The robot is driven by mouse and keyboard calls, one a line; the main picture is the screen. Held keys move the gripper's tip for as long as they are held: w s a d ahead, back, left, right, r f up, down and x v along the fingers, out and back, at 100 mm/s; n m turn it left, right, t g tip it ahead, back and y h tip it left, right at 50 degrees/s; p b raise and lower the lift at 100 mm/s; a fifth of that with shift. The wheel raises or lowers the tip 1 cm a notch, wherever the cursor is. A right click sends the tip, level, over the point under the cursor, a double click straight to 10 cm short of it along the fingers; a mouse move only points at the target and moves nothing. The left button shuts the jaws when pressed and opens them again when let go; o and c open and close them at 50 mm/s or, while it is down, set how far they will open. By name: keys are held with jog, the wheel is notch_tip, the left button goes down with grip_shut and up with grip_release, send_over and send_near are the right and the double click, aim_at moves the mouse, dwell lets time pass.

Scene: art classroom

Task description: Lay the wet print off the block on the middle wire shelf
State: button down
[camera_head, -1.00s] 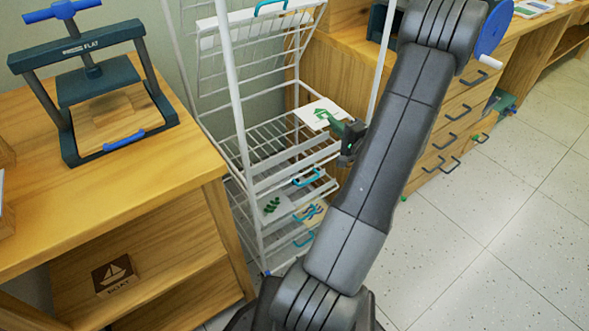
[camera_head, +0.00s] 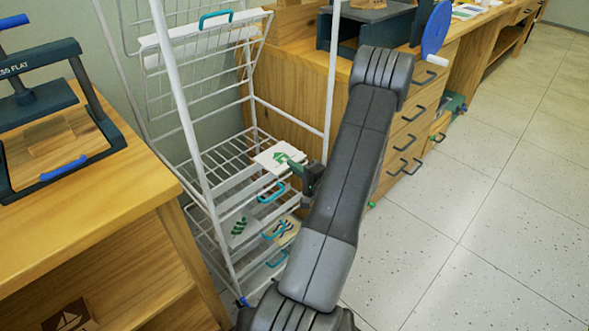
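The print (camera_head: 270,157) is a white sheet with a green picture. My gripper (camera_head: 293,167) reaches in from the right and appears shut on its right edge; the fingertips are small and partly hidden. The print looks nearly level, over the right part of a wire shelf (camera_head: 215,165) at mid-height of the white rack. I cannot tell whether it touches the wires. The top wire shelf (camera_head: 205,68) is tilted up steeply. Lower shelves hold a print with a green leaf (camera_head: 239,227) and one with a blue pattern (camera_head: 285,229). The block is not identifiable.
The rack's white post (camera_head: 179,100) stands left of the print, and another post (camera_head: 333,80) stands close to my arm. A wooden table with a flat press (camera_head: 60,165) is at left. A drawer cabinet (camera_head: 420,120) is at right. The floor at right is clear.

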jog(key=shift+f, duration=0.1)
jog(key=c, duration=1.7)
grip_release()
jog(key=v, duration=0.4)
jog(key=p+v, duration=0.1)
jog(key=v, duration=0.7)
jog(key=shift+r+p, duration=0.25)
jog(key=shift+p, duration=0.05)
